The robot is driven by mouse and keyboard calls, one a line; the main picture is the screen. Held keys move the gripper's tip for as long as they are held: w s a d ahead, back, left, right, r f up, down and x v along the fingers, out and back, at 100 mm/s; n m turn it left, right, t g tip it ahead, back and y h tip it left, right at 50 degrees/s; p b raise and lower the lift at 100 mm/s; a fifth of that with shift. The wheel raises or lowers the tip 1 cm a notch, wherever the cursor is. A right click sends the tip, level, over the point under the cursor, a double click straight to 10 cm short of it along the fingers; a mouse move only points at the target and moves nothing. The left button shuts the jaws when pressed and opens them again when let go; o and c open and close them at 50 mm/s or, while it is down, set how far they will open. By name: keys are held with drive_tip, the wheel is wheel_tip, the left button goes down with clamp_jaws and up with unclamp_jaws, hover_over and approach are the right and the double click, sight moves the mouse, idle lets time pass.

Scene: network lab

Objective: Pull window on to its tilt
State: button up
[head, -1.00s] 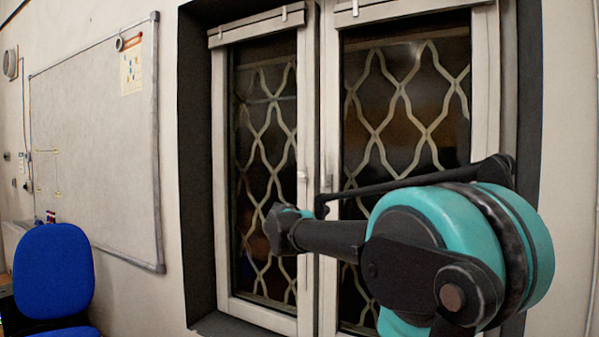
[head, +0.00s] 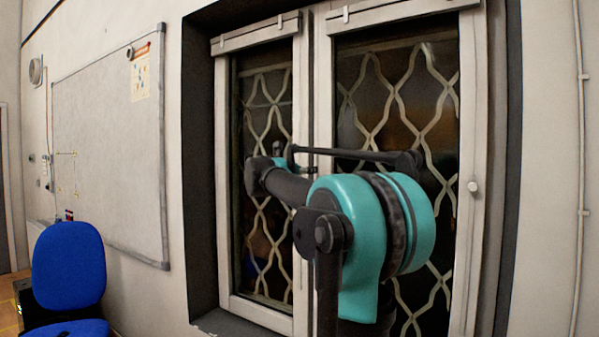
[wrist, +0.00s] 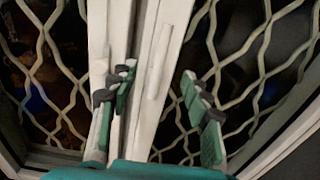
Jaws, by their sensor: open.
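The window (head: 305,60) has two white-framed sashes with dark panes and wavy lattice bars. The left sash (head: 225,180) and right sash (head: 468,240) meet in the middle; neither shows a clear tilt. In the wrist view, a long white handle (wrist: 159,60) lies along the middle frame (wrist: 145,120). My gripper (wrist: 158,78) is open, with one finger left of the handle and one right of it. No contact with the handle is clear. In the head view my arm covers the window's middle, hiding the handle and fingertips.
A blue chair (head: 68,265) stands at the lower left. A whiteboard (head: 110,150) hangs on the wall left of the window. The window sits in a dark recess (head: 198,150). A thin pipe (head: 582,200) runs down the wall at the right.

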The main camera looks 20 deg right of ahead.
drive_tip(key=shift+x, duration=4.15)
clamp_jaws()
drive_tip(key=shift+s+a, duration=0.15)
drive_tip(key=shift+a, duration=0.05)
drive_tip(key=v, duration=0.7)
drive_tip(key=shift+a, duration=0.15)
drive_tip(key=shift+o, duration=0.4)
unclamp_jaws()
drive_tip(key=shift+s+f, duration=0.15)
